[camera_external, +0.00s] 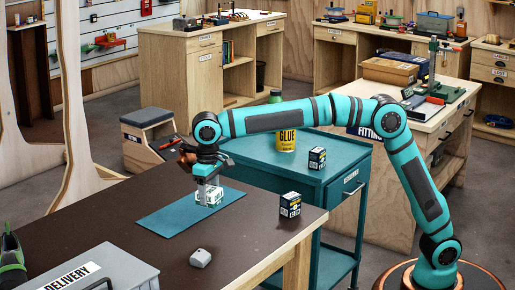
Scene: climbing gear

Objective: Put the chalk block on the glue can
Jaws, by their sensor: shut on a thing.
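My gripper (208,188) points down over the blue mat (168,217) on the dark brown table. It is shut on a small white block with dark lettering, which I take to be the chalk block (211,198). The block is at or just above the mat; I cannot tell whether it touches. The yellow glue can (286,140), marked GLUE, stands upright on the teal cart behind the table, to the right of my gripper. My arm passes over and in front of the can's upper part.
A small dark box (317,158) stands on the teal cart (345,150) right of the can. A similar box (290,204) and a grey lump (200,258) are on the brown table (235,250). A grey DELIVERY case (110,275) is at front left.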

